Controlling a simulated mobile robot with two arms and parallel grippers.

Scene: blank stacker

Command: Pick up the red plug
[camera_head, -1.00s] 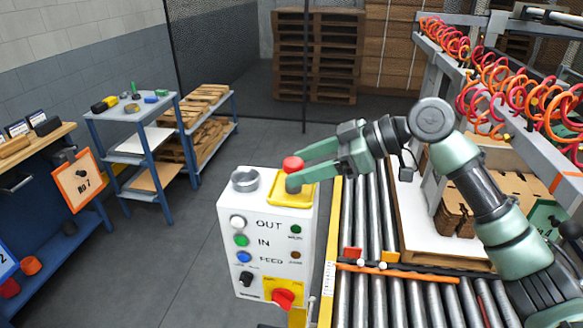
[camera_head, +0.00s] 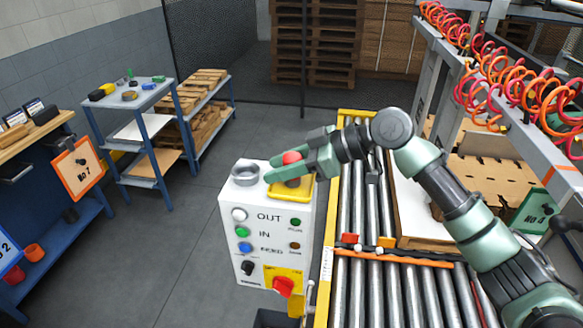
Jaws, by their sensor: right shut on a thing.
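The red plug (camera_head: 291,157) shows between the fingers of my right gripper (camera_head: 285,168) in the head view. Its rounded red top stands above the fingers; its lower part is hidden by the near finger. The right gripper is shut on it, over the yellow tray (camera_head: 290,194) on top of the white control box (camera_head: 240,208). I cannot tell whether the plug still touches the tray. My left gripper is not in view.
A grey metal ring (camera_head: 245,176) sits left of the tray on the box. A red knob (camera_head: 283,287) is on the box front. The roller conveyor (camera_head: 360,290) runs close on the right. Blue shelves (camera_head: 130,100) stand back left, with open floor between.

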